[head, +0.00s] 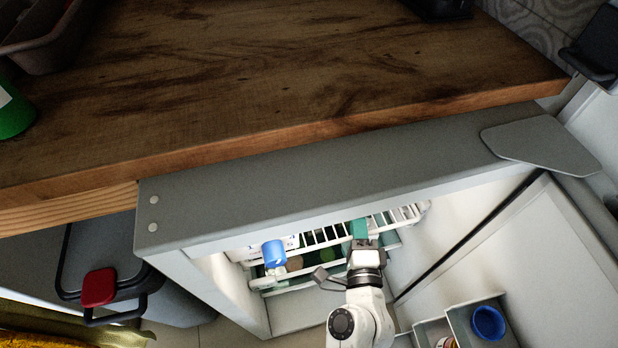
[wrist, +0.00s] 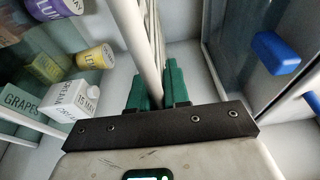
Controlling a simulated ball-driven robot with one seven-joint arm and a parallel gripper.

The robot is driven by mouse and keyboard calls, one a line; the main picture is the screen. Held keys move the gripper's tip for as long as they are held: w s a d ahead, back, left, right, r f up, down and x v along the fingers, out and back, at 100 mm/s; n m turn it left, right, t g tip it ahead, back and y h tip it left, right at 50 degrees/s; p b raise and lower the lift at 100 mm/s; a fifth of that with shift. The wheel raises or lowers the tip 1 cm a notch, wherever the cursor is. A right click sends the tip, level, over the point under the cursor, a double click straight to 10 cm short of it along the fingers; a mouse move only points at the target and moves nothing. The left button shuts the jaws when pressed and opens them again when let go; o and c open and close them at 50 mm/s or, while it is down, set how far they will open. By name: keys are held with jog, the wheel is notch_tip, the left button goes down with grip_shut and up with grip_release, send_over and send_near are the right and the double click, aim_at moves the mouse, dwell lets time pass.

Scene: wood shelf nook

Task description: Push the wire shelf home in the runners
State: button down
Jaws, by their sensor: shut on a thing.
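The white wire shelf (head: 408,214) is inside the open grey fridge, under its top panel. Its bars run away from me in the wrist view, where the thick white front rail (wrist: 139,50) rises between my fingers. My gripper (head: 360,232) is at the shelf's front, right of its middle. Its green fingers (wrist: 157,88) are shut on the rail, one on each side. The runners and the shelf's back edge are hidden, so I cannot tell how far in it sits.
A blue cup (head: 273,253) stands at the shelf's left. A cream carton (wrist: 70,101) and several food packs show left of the rail. The fridge door stands open on the right, with a blue bowl (head: 488,322) in its bin. A wooden counter (head: 250,90) lies above.

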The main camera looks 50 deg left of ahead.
jog(key=shift+w+a+p, duration=0.15)
jog(key=shift+w+a, duration=0.1)
jog(key=shift+a, duration=0.35)
jog(key=shift+w+a+p, duration=0.15)
jog(key=shift+w+a, duration=0.05)
jog(key=shift+a, duration=0.35)
jog(key=c, duration=1)
grip_release()
jog(key=shift+f, duration=0.1)
jog(key=shift+s+d, duration=0.2)
jog(key=shift+d, duration=0.05)
jog(key=b+v, duration=0.2)
jog(key=v, duration=0.8)
jog(key=shift+s+d, duration=0.1)
